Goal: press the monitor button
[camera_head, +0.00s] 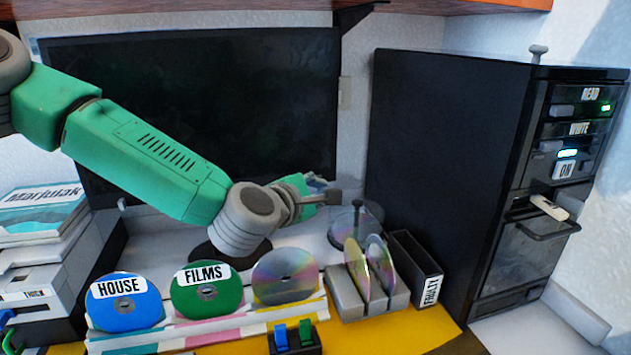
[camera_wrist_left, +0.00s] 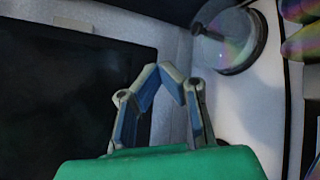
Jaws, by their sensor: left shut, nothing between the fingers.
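The monitor (camera_head: 250,90) is a wide dark screen at the back, dark and blank; my left arm crosses in front of its left and lower part. In the left wrist view its dark panel (camera_wrist_left: 70,110) fills the left side. My left gripper (camera_head: 330,193) is in front of the monitor's lower right corner, with its fingers pointing right. In the left wrist view its fingertips (camera_wrist_left: 165,72) meet with nothing between them, beside the panel's right edge. I cannot make out a monitor button in either view. My right gripper is not in view.
Discs labelled HOUSE (camera_head: 125,303) and FILMS (camera_head: 206,293) sit in a front rack. A black FAULTY box (camera_head: 417,265) and a tall black computer tower (camera_head: 440,150) stand to the right. A shelf hangs above.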

